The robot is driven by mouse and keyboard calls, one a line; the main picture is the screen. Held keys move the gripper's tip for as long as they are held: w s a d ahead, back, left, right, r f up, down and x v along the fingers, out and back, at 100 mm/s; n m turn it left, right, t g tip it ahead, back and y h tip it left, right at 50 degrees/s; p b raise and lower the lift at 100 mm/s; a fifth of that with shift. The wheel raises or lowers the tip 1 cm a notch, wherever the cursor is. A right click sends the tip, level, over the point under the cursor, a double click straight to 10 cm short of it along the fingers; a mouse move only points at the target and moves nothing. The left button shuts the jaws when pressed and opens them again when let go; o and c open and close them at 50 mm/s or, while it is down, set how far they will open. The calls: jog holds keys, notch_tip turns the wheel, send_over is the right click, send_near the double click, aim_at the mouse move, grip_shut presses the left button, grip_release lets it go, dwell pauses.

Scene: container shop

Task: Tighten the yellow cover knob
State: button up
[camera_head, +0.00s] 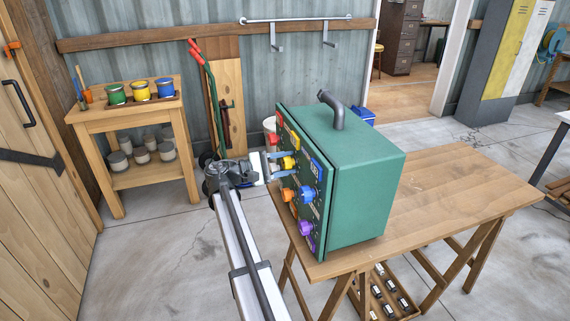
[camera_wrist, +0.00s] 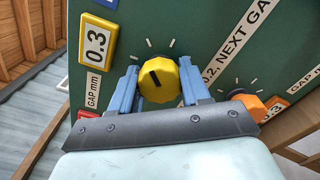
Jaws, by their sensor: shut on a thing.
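The yellow cover knob (camera_wrist: 160,78) is on the dark green front panel (camera_wrist: 200,35) of a green box. It has a black pointer line and white tick marks around it. My gripper (camera_wrist: 160,88) has its two blue fingers on either side of the knob and is shut on it. In the head view my gripper (camera_head: 277,163) reaches the panel's upper part from the left, and the yellow knob (camera_head: 289,163) shows at its fingertips. The green box (camera_head: 360,190) stands on a wooden table (camera_head: 450,200).
An orange knob (camera_head: 288,195), a blue knob (camera_head: 308,194) and a purple knob (camera_head: 305,227) sit lower on the panel. A grey pipe (camera_head: 333,108) rises from the box top. A wooden stand (camera_head: 125,118) with paint cans is at the left. The table's right side is clear.

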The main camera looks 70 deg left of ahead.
jog(key=c, duration=0.3)
jog(key=shift+c, duration=0.2)
jog(key=shift+m, duration=0.3)
jog(key=m, duration=0.4)
jog(key=shift+m, duration=2.1)
jog(key=o, duration=1)
jog(key=shift+o, duration=0.2)
jog(key=shift+s, duration=0.15)
